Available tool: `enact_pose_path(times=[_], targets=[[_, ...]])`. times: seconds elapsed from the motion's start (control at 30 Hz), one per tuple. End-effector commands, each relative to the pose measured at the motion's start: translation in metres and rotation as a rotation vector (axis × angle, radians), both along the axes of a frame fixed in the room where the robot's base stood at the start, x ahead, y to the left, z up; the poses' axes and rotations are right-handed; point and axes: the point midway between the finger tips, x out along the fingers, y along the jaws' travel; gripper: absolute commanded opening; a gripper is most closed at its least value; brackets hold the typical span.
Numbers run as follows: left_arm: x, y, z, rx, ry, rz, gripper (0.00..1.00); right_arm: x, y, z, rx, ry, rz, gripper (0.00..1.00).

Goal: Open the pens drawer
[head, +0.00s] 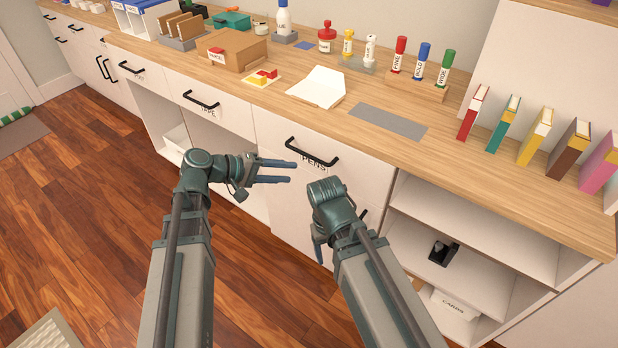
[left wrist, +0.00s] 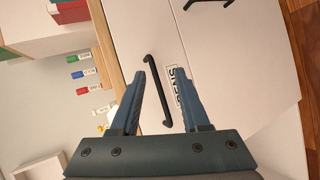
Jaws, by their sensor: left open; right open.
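The pens drawer (head: 365,178) is shut, its white front flush below the wooden counter. Its black bar handle (head: 312,153) sits above a "PENS" label (head: 316,163). My left gripper (head: 290,171) is open and empty, its fingertips close to the handle's left part in the head view. In the left wrist view the handle (left wrist: 153,85) shows between the two open fingers (left wrist: 159,74); I cannot tell whether they reach around it. My right gripper (head: 318,250) is open, lower down in front of the cabinet, pointing downward, with its fingers partly hidden by its own wrist.
A tape drawer (head: 205,98) is shut at the left, above an open bay. Open shelves (head: 470,222) with a black object are at the right. The counter (head: 440,150) holds markers, a grey mat (head: 388,121), paper and books.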

Motion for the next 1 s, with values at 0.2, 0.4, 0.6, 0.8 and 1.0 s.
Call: enact_pose_path(times=[0.2,0.4,0.6,0.8,1.0], targets=[[0.028,0.035,-0.021,-0.185,-0.038,0.122,0.46,0.0,0.0,-0.059,0.0,0.0,0.0,0.7],[0.036,0.049,-0.017,-0.256,-0.052,0.165,0.46,0.0,0.0,-0.069,-0.001,0.0,0.0,0.7],[0.038,0.048,-0.015,-0.261,-0.054,0.166,0.46,0.0,0.0,-0.069,-0.001,0.0,0.0,0.7],[0.051,0.026,-0.021,-0.26,-0.053,0.162,0.46,0.0,0.0,-0.075,-0.001,0.0,0.0,0.7],[0.073,-0.01,-0.03,-0.259,-0.053,0.162,0.46,0.0,-0.001,-0.083,-0.003,-0.001,0.001,0.7]])
